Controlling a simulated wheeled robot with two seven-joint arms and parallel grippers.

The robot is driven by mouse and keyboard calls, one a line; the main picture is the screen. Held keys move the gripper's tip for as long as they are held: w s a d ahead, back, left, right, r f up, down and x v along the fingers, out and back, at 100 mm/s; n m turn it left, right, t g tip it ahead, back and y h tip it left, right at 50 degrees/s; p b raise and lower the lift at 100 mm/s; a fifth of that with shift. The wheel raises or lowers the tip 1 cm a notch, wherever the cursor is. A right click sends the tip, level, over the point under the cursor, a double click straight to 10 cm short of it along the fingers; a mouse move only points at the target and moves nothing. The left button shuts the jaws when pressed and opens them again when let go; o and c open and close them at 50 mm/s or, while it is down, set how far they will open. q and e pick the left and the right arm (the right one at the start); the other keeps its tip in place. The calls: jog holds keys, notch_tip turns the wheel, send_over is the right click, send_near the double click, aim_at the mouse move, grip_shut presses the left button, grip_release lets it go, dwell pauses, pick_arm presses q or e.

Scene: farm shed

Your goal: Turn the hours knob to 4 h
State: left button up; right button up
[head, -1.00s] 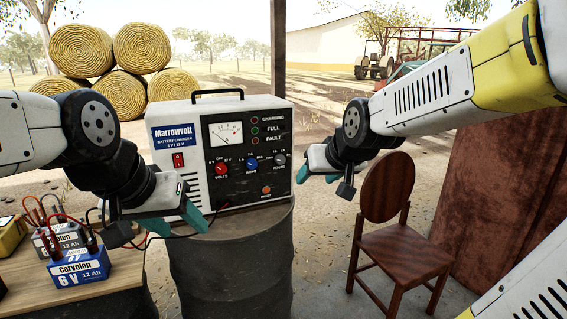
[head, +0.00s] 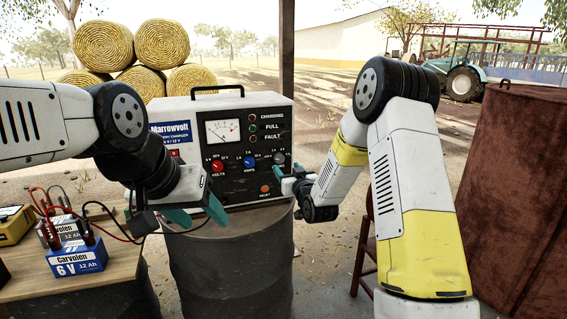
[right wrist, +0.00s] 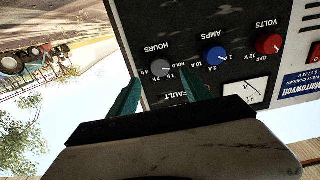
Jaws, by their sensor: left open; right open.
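The battery charger (head: 262,195) stands upright on a dark barrel, its panel facing me. Its grey hours knob (head: 279,158) is at the right end of the knob row; the right wrist view shows the knob (right wrist: 160,67) upside down, with HOLD to 4 h marks around it. I cannot make out where its pointer stands. My right gripper (head: 290,176) is open close to the panel at the knob. In the right wrist view its teal fingers (right wrist: 160,93) lie either side of the knob, apart from it. My left gripper (head: 197,214) is open and empty before the charger's lower left.
The red volts knob (head: 217,166) and blue amps knob (head: 249,162) are left of the hours knob. The barrel (head: 235,265) supports the charger. A blue battery (head: 77,260) with cables sits on a wooden table at left. A rusty sheet-like object (head: 520,200) stands at right.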

aim_at(280, 160)
jog(key=x, duration=0.7)
jog(key=shift+s, duration=0.1)
grip_shut()
